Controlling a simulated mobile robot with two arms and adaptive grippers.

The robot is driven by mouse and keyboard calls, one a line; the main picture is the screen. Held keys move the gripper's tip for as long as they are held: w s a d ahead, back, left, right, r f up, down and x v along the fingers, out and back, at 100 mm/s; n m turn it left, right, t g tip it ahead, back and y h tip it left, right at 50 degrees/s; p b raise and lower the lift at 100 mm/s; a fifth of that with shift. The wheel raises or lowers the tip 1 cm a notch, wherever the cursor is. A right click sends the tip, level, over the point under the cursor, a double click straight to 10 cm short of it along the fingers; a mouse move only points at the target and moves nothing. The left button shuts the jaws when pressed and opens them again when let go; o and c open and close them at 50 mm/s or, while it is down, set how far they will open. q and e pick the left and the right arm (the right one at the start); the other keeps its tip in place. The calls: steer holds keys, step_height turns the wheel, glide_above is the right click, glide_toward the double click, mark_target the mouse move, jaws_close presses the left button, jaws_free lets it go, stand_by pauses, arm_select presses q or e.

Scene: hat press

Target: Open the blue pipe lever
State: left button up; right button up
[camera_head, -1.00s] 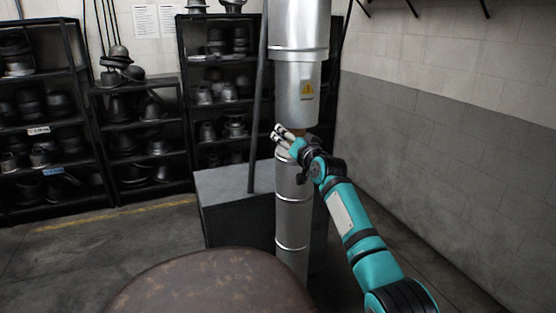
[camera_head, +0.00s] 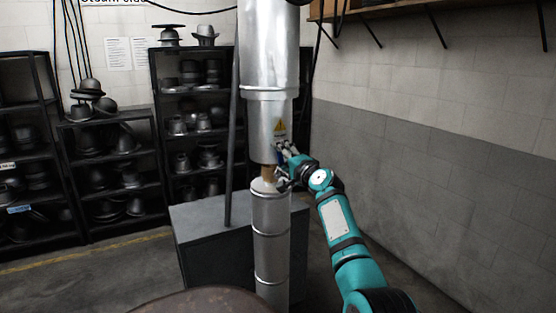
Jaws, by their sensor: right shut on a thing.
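The pipe (camera_head: 271,222) is a tall silver vertical column with a short copper-brown section (camera_head: 267,173) at its middle. A small patch of dark blue, seemingly the blue lever (camera_head: 281,157), shows just under the yellow warning label (camera_head: 280,128). My right gripper (camera_head: 287,163) is at the right side of the pipe, shut on what seems to be this lever. Its fingers hide most of the lever, so its angle cannot be told. My left gripper is not in view.
A grey box (camera_head: 205,243) stands behind the pipe, with a dark slanting pole (camera_head: 232,140) beside it. Shelves of metal hat forms (camera_head: 195,123) line the back. A rounded brown surface (camera_head: 205,303) is at the bottom edge. Floor is clear towards the right wall.

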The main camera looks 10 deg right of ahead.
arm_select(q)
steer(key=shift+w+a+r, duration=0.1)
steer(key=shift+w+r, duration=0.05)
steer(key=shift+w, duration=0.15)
arm_select(e)
steer(key=shift+w+d+r+m, duration=0.25)
steer(key=shift+d+r+m, duration=0.45)
steer(key=shift+r+m, duration=0.1)
steer(key=o, duration=1.6)
steer(key=shift+w+f, duration=0.15)
steer(key=shift+f, duration=0.05)
steer(key=v, duration=1.1)
steer(key=shift+s+f, duration=0.3)
